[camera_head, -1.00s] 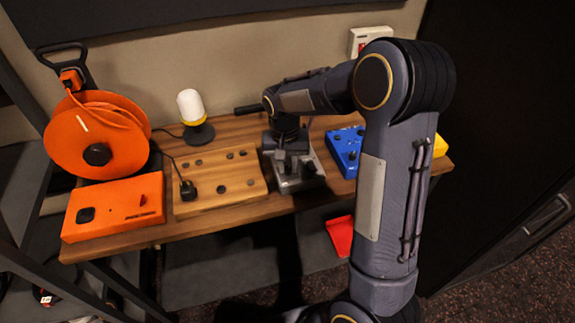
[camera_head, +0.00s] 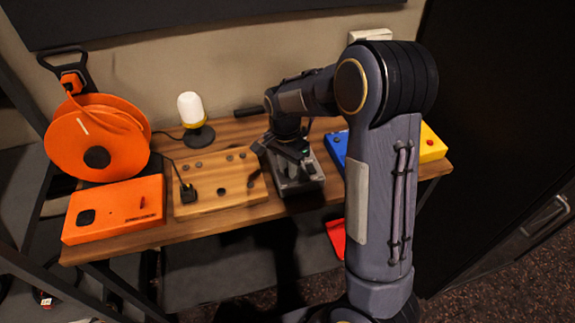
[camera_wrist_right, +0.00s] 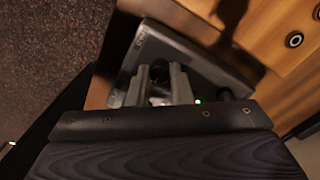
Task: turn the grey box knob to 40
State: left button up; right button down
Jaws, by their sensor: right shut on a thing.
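The grey box (camera_head: 300,185) sits on the wooden desk, right of the wooden panel, mostly covered by my right arm in the head view. It also shows in the right wrist view (camera_wrist_right: 170,48). My right gripper (camera_head: 290,160) is down over the box. In the right wrist view its fingers (camera_wrist_right: 160,82) are closed around a dark knob (camera_wrist_right: 158,95) on the box top. A small green light (camera_wrist_right: 197,101) glows beside the fingers. The knob's scale and pointer cannot be read. My left gripper is not in view.
Left of the grey box are a wooden panel with several knobs (camera_head: 217,203), an orange box (camera_head: 115,212), an orange cable reel (camera_head: 70,140) and a white lamp (camera_head: 191,107). A blue box (camera_head: 337,148) and a yellow box (camera_head: 431,143) stand to the right, partly behind my arm.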

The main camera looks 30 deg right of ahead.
aim_at(287, 169)
dwell(0.5)
jog(key=c, duration=1.3)
grip_release()
jog(key=shift+r, duration=0.15)
notch_tip(287, 169, up, 8)
jog(key=shift+w+f, duration=0.15)
jog(key=shift+f, duration=0.05)
jog(key=s+a+r+n+t+y, duration=0.1)
jog(key=s+a+n+t, duration=0.1)
jog(key=s+n, duration=0.2)
jog(key=s+a+r+n+t+y, duration=0.1)
jog(key=s+a+n+t, duration=0.1)
jog(key=s, duration=0.9)
jog(key=s+a+r+n+t+y, duration=0.1)
jog(key=s+a+n+t+y, duration=0.1)
jog(key=s+n, duration=0.4)
jog(key=shift+s+a, duration=0.85)
jog(key=shift+s, duration=0.4)
